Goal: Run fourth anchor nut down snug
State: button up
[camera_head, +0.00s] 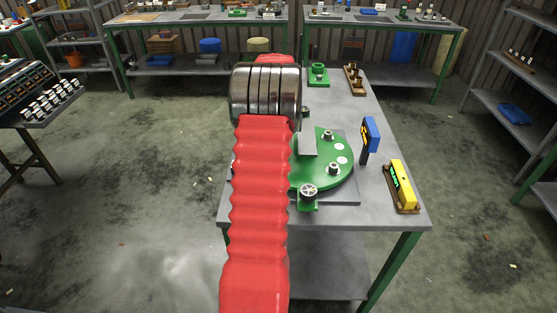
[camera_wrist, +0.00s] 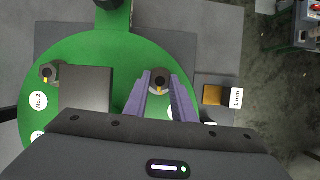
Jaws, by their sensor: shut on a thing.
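The round green base plate (camera_head: 338,180) lies on a grey slab on the workbench, partly hidden behind my arm; it also shows in the wrist view (camera_wrist: 95,50). In the wrist view the purple fingers of my gripper (camera_wrist: 160,84) are closed around an anchor nut (camera_wrist: 160,77) near the plate's right edge. Another nut (camera_wrist: 48,73) with a yellow mark sits at the left, near a "No. 2" label. In the head view, nuts on the plate show at the back (camera_head: 328,134) and front right (camera_head: 334,168). My gripper is hidden there by my arm.
A grey block (camera_wrist: 86,88) stands on the plate left of my fingers. A "1 mm" tagged piece (camera_wrist: 216,95) lies right of the plate. A blue-headed upright device (camera_head: 371,135) and yellow instrument (camera_head: 402,185) stand at the bench's right. A green fixture (camera_head: 318,75) and wooden rack (camera_head: 354,80) are behind.

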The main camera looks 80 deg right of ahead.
jog(key=shift+s+m, duration=0.1)
jog(key=shift+m, duration=0.4)
jog(key=shift+t, duration=0.3)
jog(key=o, duration=1.1)
jog(key=shift+c, duration=0.2)
jog(key=shift+d+r, duration=0.1)
jog(key=v, duration=1.3)
jog(key=shift+r, duration=0.2)
